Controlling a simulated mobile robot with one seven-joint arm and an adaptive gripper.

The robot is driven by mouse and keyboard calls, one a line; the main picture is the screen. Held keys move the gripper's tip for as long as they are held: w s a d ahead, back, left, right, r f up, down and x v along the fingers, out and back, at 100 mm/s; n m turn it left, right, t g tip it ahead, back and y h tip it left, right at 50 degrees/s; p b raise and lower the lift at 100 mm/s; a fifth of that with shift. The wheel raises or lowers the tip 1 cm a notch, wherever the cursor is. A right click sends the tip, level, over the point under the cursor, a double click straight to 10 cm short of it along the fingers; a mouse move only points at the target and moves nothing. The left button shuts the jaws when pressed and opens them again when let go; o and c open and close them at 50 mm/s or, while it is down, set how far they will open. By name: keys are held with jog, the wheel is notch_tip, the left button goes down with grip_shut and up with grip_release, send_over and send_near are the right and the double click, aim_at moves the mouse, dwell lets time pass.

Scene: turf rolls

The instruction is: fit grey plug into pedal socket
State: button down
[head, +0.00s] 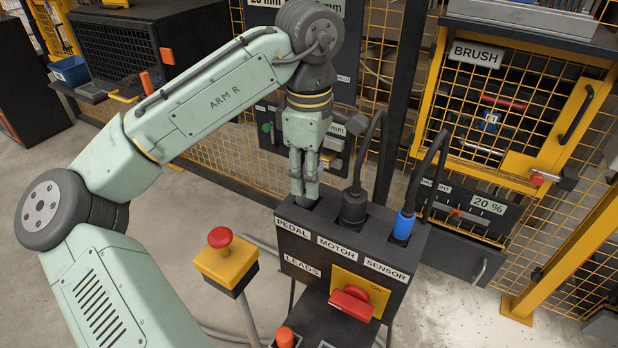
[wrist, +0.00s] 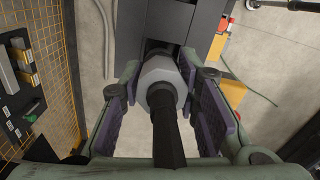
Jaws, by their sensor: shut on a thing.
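My gripper (head: 305,178) points down over the left end of the dark leads box (head: 414,262), above the PEDAL label (head: 293,229). In the wrist view my gripper (wrist: 165,95) is shut on the grey plug (wrist: 160,78), with a purple-padded finger on each side. The plug's dark cable end (wrist: 170,140) comes back toward the camera. Its front end is at the dark pedal socket opening (wrist: 158,47). How deep the plug sits cannot be told, and the socket is mostly hidden.
A black plug (head: 354,208) stands in the MOTOR socket and a blue plug (head: 403,225) in the SENSOR socket, their cables arching up close by. A red switch (head: 351,301) is on the box front. A yellow emergency-stop post (head: 226,268) stands to the left.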

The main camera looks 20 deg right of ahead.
notch_tip(320, 180, down, 2)
jog(key=shift+s+f, duration=0.1)
jog(key=c, duration=1.6)
grip_release()
jog(key=shift+a, duration=0.1)
jog(key=shift+c, duration=0.2)
jog(key=shift+o, duration=0.6)
jog(key=shift+w+f, duration=0.1)
jog(key=shift+w, duration=0.1)
jog(key=o, duration=0.3)
jog(key=shift+r, duration=0.2)
jog(key=shift+r, duration=0.1)
